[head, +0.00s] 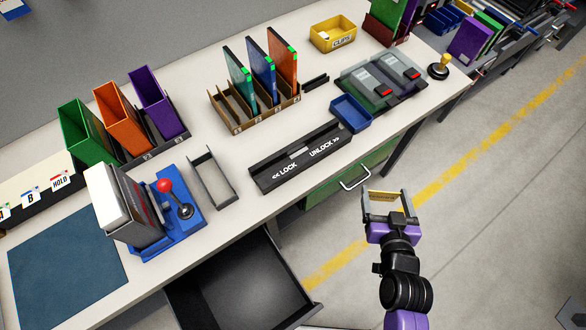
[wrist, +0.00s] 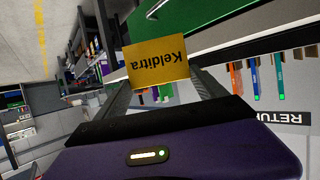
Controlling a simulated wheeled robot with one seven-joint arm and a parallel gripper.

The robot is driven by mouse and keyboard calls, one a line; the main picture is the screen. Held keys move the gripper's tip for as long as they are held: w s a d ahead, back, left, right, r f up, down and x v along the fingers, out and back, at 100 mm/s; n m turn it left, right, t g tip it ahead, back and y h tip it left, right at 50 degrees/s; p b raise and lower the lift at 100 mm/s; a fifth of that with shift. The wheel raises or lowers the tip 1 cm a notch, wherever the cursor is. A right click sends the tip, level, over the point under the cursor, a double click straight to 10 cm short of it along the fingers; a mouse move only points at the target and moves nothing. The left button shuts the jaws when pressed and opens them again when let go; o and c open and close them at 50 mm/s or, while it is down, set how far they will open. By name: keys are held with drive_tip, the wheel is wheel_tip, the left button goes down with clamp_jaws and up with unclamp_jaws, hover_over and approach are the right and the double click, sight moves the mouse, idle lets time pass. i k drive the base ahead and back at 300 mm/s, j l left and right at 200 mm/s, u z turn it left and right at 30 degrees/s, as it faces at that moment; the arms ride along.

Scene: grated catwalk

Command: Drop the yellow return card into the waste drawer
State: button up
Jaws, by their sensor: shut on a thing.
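My gripper (head: 388,199) is shut on a yellow card and holds it in the air over the floor, right of the desk's front edge. In the wrist view the yellow card (wrist: 157,60) sits between the fingers, with "Kelditra" printed on it upside down. An open, dark, empty-looking drawer (head: 238,285) juts from the desk at the bottom of the head view, left of my gripper. A green drawer front (head: 335,187) with a metal handle is shut, nearer my gripper. I see no label naming either as the waste drawer.
The desk (head: 222,151) holds a black LOCK/UNLOCK bar (head: 300,158), a blue stand with a red-knobbed lever (head: 177,200), colored binders, a blue tray (head: 351,113) and a yellow clips bin (head: 333,35).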

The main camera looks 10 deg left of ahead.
sight(251, 288)
drive_tip(key=k+j+u, duration=0.7)
drive_tip(key=k, duration=0.35)
drive_tip(key=l, duration=0.1)
